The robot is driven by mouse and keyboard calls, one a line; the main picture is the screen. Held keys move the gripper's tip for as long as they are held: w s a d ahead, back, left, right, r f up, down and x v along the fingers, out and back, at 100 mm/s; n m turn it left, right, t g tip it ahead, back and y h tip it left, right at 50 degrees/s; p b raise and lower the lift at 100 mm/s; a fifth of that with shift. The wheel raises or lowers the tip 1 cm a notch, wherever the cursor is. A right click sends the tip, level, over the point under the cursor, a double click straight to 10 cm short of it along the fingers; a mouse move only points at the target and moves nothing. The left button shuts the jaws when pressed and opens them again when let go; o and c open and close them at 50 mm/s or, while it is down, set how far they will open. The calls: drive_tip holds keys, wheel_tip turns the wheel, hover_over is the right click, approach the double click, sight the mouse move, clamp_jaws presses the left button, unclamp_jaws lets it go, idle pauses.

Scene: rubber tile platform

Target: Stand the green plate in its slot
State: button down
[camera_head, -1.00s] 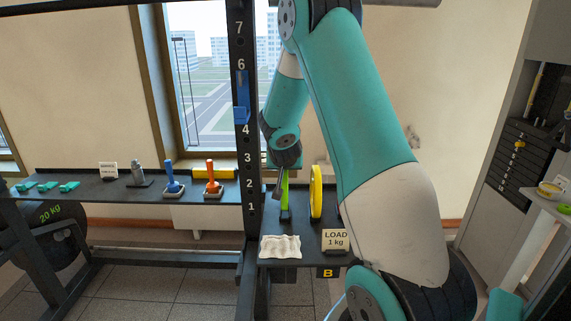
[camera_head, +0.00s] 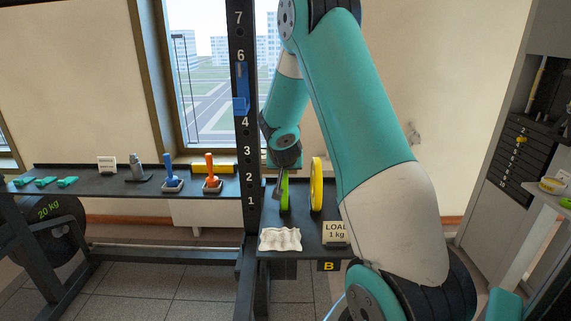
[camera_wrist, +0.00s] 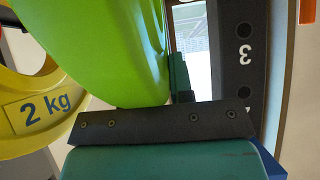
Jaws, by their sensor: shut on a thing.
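The green plate (camera_head: 285,193) is seen nearly edge-on in the head view, upright over the black shelf, left of the yellow plate. My gripper (camera_head: 277,188) is shut on the green plate at its upper left side. In the wrist view the green plate (camera_wrist: 105,45) fills the upper left, and a dark gripper part (camera_wrist: 165,126) crosses in front of its lower edge. The plate's bottom comes down to about shelf level. The slot under it is hidden, so I cannot tell whether the plate is seated.
The yellow plate (camera_head: 316,185), marked 2 kg in the wrist view (camera_wrist: 45,105), stands upright close on the right. A crumpled white cloth (camera_head: 280,239) and a LOAD 1 kg sign (camera_head: 335,233) lie in front. The numbered black post (camera_head: 244,150) rises close on the left.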

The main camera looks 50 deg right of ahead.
drive_tip(key=c, duration=0.9)
unclamp_jaws()
drive_tip(key=shift+f, duration=0.1)
wheel_tip(320, 180, up, 10)
drive_tip(key=p, duration=1)
